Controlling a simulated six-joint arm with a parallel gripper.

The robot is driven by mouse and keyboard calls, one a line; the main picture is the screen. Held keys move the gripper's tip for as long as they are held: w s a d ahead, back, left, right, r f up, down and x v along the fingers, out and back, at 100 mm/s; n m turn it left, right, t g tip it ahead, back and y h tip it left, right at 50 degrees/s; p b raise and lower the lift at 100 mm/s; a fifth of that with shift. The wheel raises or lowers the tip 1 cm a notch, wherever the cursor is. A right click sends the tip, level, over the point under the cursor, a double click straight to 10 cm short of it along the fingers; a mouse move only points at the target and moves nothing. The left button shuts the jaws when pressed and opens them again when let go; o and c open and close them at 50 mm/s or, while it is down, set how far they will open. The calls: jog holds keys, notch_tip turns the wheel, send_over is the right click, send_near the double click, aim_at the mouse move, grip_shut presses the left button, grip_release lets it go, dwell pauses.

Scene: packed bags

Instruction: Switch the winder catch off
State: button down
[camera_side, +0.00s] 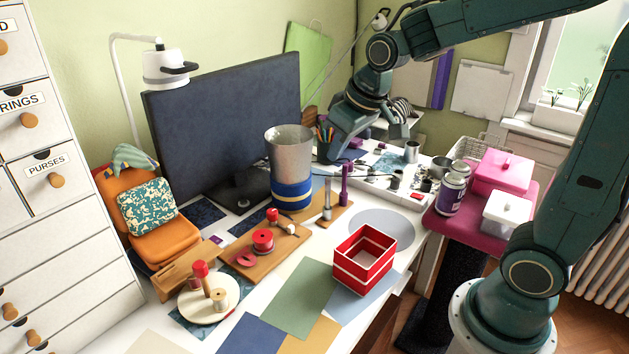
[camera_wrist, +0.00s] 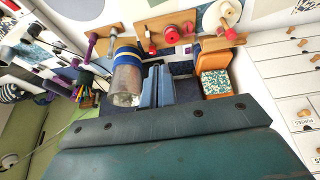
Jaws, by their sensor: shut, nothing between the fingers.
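The likely winder is a wooden board (camera_side: 258,258) with a red spool (camera_side: 263,240), a red knob (camera_side: 272,215) and a small pale-and-dark piece (camera_side: 291,229) at its right end. I cannot tell for certain which part is the catch, or its setting. In the wrist view the red spool (camera_wrist: 171,35) and red knob (camera_wrist: 151,49) show beyond the fingertips. My gripper (camera_side: 338,157) hangs above the desk's back right, behind the metal bin and well apart from the winder. Its fingers (camera_wrist: 158,68) are shut and empty in the wrist view.
A tall metal bin (camera_side: 289,158) with a blue band stands between my gripper and the board. The monitor (camera_side: 225,120) rises behind. Flat sheets cover the front.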

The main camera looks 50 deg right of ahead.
jog(key=w+d+f, duration=0.3)
jog(key=w+f, duration=0.6)
jog(key=w, duration=0.1)
jog(key=g, duration=0.1)
send_over(293, 230)
jog(key=s, duration=0.1)
notch_tip(293, 230, down, 13)
jog(key=shift+f, duration=0.1)
jog(key=shift+x, duration=4.85)
jog(key=shift+s, duration=0.1)
jog(key=shift+s, duration=1.5)
